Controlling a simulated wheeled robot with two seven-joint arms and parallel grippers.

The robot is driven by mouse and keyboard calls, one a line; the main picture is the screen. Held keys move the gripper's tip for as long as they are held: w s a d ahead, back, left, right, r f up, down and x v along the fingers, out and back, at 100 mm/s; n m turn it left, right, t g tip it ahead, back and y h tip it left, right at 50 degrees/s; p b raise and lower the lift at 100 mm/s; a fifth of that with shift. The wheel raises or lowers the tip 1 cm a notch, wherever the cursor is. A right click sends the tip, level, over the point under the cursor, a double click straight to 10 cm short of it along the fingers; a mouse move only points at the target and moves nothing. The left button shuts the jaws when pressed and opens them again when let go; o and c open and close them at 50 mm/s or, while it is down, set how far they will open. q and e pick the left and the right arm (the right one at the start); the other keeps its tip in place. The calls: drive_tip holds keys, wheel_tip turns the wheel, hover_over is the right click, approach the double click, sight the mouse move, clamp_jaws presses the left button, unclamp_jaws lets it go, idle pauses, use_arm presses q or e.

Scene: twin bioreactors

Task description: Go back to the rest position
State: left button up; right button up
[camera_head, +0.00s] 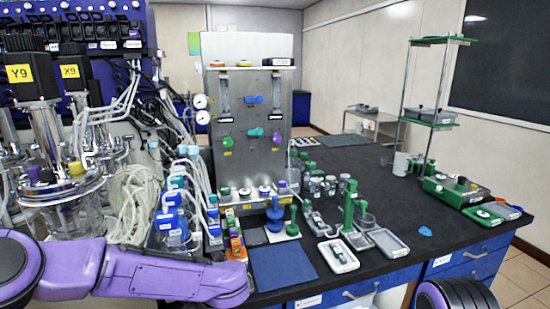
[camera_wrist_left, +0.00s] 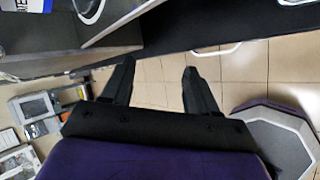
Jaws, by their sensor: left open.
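My left gripper (camera_wrist_left: 155,85) shows in the left wrist view. Its two black fingers are apart with nothing between them, and tiled floor lies beyond. In the head view my purple left arm comes in from the left and reaches across the bench's front edge; its gripper is not visible there. My right gripper is in neither view; only a dark rounded part of my own body shows at the bottom right of the head view.
The black bench (camera_head: 400,190) holds a steel panel (camera_head: 272,150), bioreactor vessels (camera_head: 60,200) with tubing, a blue mat (camera_head: 283,266), white trays (camera_head: 338,255) and a green rack (camera_head: 432,122). Blue drawers (camera_head: 475,255) are under it. Tiled floor (camera_head: 515,275) is free at the right.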

use_arm(q)
drive_tip(key=s+a+f+m+t+h, duration=0.1)
drive_tip(key=s+a+f+m+t, duration=0.1)
drive_tip(key=s+f+m, duration=0.55)
drive_tip(key=s+a+f+m+t+h, duration=0.15)
drive_tip(key=s+f+m, duration=0.25)
drive_tip(key=f+m, duration=0.55)
drive_tip(key=s+a+f+m+g+h, duration=0.1)
drive_tip(key=s+a+f+m+g, duration=0.1)
drive_tip(key=s, duration=0.8)
drive_tip(key=s+a+f+m+g+h, duration=0.1)
drive_tip(key=s+a+f+m, duration=0.2)
drive_tip(key=s, duration=0.7)
wheel_tip(320, 180, down, 3)
drive_tip(key=m, duration=0.4)
drive_tip(key=shift+s+r+m+g, duration=0.2)
drive_tip(key=shift+s+m+g, duration=0.05)
drive_tip(key=shift+m+g, duration=0.1)
